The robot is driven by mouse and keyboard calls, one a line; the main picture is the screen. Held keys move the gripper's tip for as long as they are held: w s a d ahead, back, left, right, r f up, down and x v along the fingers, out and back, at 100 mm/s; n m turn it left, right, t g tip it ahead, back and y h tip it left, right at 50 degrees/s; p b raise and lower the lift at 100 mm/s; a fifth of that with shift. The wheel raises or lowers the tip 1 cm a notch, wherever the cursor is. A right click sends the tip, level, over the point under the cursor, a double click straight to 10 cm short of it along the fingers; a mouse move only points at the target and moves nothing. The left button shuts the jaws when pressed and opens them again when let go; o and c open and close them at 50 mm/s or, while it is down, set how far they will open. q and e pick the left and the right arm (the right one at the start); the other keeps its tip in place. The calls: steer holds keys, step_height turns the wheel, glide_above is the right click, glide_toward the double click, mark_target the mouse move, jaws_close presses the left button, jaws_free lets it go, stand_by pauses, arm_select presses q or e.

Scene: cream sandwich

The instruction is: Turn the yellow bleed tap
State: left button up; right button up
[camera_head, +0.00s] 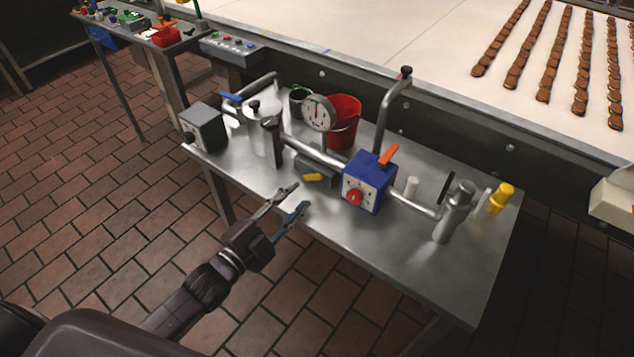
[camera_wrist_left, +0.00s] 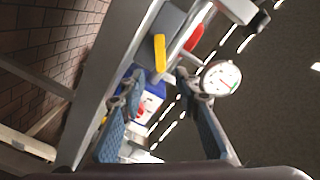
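A small yellow tap lever (camera_head: 313,178) sits on the front of a grey block (camera_head: 318,163) under the pipe, near the table's front edge. My left gripper (camera_head: 300,195) is open and empty, with its fingertips just in front of the lever and apparently apart from it. In the left wrist view the yellow lever (camera_wrist_left: 160,52) shows beyond the gap between the open fingers (camera_wrist_left: 158,78). A second yellow part (camera_head: 501,198) stands at the right end of the table. My right gripper is not in view.
A blue box (camera_head: 369,183) with a red knob and orange lever stands right of the grey block. A dial gauge (camera_head: 318,113) and red bucket (camera_head: 345,120) are behind. A metal cylinder (camera_head: 455,210) stands farther right. The table's front right (camera_head: 400,255) is clear.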

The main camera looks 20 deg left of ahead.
mark_target(316, 178)
arm_select(q)
steer(key=x, duration=0.7)
steer(key=shift+w+p, duration=0.25)
steer(key=shift+p, duration=0.1)
jaws_close()
